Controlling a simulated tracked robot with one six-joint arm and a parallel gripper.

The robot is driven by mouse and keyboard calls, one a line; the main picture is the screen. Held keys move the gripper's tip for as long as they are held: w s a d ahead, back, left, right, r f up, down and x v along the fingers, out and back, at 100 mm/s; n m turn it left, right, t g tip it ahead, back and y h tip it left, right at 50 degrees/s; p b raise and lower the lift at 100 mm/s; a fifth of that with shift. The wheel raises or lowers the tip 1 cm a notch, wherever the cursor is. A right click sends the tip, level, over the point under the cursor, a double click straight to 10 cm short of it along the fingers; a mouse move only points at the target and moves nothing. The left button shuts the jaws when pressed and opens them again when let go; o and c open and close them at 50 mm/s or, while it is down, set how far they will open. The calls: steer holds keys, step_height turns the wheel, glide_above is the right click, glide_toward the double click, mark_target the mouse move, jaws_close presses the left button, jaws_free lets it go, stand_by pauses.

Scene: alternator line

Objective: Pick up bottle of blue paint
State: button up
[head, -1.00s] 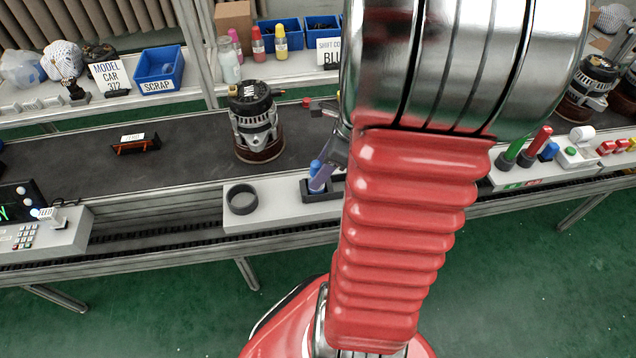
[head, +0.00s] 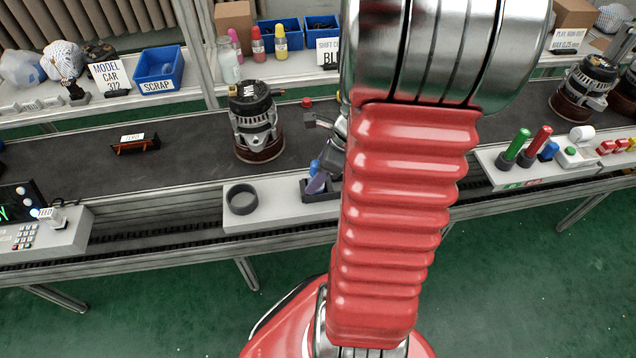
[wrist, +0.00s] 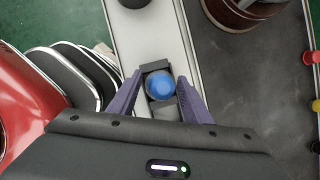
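The bottle of blue paint shows as a round blue top (wrist: 160,88) in the wrist view, seen from above. It stands in a dark holder (wrist: 155,66) on a light ledge. In the head view a small part of its blue (head: 314,167) shows beside my arm. My gripper (wrist: 160,76) is open, with one purple finger on each side of the bottle top and a narrow gap showing. In the head view a purple finger (head: 317,184) shows at the holder. The bottle's lower body and most of my gripper are hidden there.
A dark ring holder (head: 242,199) sits left on the same ledge. An alternator (head: 255,120) stands on the conveyor behind it. Pink, red and yellow bottles (head: 280,42) stand on the back shelf. The conveyor's left stretch is mostly clear.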

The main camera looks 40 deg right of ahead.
steer(key=c, duration=0.9)
steer(key=shift+r, duration=0.15)
step_height(320, 180, up, 10)
steer(key=shift+f, duration=0.15)
stand_by(0.5)
